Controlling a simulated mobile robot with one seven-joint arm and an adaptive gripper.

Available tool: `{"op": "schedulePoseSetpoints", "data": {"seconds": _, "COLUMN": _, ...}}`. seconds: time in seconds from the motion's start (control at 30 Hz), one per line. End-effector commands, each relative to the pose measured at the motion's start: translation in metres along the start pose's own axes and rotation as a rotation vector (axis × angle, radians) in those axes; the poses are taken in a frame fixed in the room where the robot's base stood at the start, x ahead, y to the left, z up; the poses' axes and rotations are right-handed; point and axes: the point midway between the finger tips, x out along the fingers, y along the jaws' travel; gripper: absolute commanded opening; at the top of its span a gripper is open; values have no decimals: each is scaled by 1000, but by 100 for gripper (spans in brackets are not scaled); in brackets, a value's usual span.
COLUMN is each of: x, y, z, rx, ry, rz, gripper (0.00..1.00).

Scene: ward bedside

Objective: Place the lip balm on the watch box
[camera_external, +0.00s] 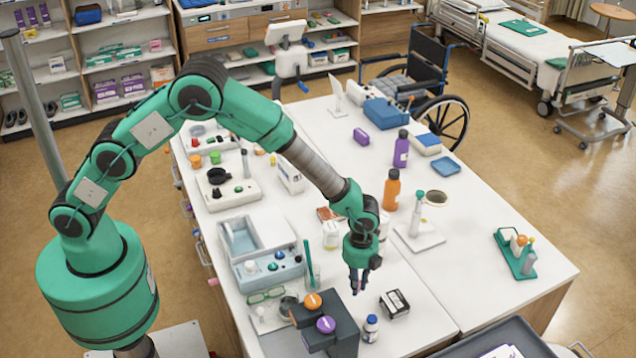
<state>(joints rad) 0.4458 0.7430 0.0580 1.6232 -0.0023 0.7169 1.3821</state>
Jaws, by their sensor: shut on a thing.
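My gripper (357,284) points down above the near part of the white table. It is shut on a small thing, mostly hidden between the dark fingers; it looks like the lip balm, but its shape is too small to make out. A small black box with a white top (395,303), which seems to be the watch box, lies on the table to the right of and slightly below the gripper in the picture. The gripper is apart from this box.
A dark grey stepped block (342,335) with orange and purple round pieces stands close left. A small blue-capped bottle (371,328) stands beside it. A clear cup with a green stick (311,272) is left of the gripper. The table right of the black box is bare.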

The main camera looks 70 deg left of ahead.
Motion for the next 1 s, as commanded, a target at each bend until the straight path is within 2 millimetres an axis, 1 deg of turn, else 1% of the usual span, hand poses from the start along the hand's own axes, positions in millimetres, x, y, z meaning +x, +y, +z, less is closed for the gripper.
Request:
{"op": "schedulePoseSetpoints", "data": {"seconds": 0.03, "x": 2, "y": -8, "z": -1, "rx": 0, "ry": 0, "rz": 0, "gripper": 2}}
{"op": "schedulePoseSetpoints", "data": {"seconds": 0.2, "x": 4, "y": -31, "z": -5, "rx": 0, "ry": 0, "rz": 0, "gripper": 2}}
{"op": "schedulePoseSetpoints", "data": {"seconds": 0.7, "x": 10, "y": -96, "z": -17, "rx": 0, "ry": 0, "rz": 0, "gripper": 2}}
{"op": "schedulePoseSetpoints", "data": {"seconds": 0.9, "x": 11, "y": -116, "z": -20, "rx": 0, "ry": 0, "rz": 0, "gripper": 2}}
{"op": "schedulePoseSetpoints", "data": {"seconds": 1.0, "x": 12, "y": -120, "z": -21, "rx": 0, "ry": 0, "rz": 1, "gripper": 2}}
